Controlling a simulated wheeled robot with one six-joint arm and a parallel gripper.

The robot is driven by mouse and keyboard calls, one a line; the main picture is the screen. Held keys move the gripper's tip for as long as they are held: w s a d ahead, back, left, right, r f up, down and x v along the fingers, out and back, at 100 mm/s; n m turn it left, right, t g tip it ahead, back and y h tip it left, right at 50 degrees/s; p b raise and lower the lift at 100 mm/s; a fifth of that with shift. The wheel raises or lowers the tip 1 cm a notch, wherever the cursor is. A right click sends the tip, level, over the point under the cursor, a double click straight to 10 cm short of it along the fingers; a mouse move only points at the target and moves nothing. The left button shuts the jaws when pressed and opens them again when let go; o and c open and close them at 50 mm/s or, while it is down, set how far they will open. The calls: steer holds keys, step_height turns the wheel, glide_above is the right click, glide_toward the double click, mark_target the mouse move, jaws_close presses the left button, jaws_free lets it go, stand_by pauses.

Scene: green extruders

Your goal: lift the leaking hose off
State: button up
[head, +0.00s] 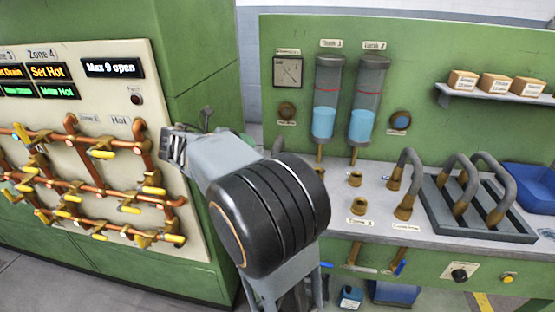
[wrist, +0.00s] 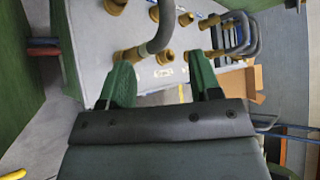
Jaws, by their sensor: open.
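My gripper (wrist: 162,66) shows in the wrist view with its two green fingers apart and nothing held between them. Just past the fingertips, a grey curved hose (wrist: 163,32) rises from a brass fitting (wrist: 130,54). I cannot tell whether the fingers touch it. In the head view a grey arched hose (head: 412,163) stands on brass fittings on the bench, left of the tray. Part of another grey hose (head: 277,147) shows behind my arm. No leak is visible, so I cannot tell which hose leaks. My fingers cannot be made out in the head view.
A grey tray (head: 435,217) with several hoses sits on the bench (head: 333,222), beside a blue bin (head: 530,185). Bare brass fittings (head: 355,179) stand nearer my arm. Two blue-filled cylinders (head: 324,122) hang behind. A pipe panel (head: 75,120) with yellow-handled valves is at the left.

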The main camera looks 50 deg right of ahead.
steer(key=n, duration=0.1)
glide_toward(276, 143)
steer(key=d+f, duration=0.3)
steer(key=shift+h, duration=0.4)
steer(key=shift+x, duration=3.2)
steer(key=shift+r, duration=0.1)
steer(key=shift+c, duration=0.5)
jaws_close()
steer(key=shift+r, duration=0.1)
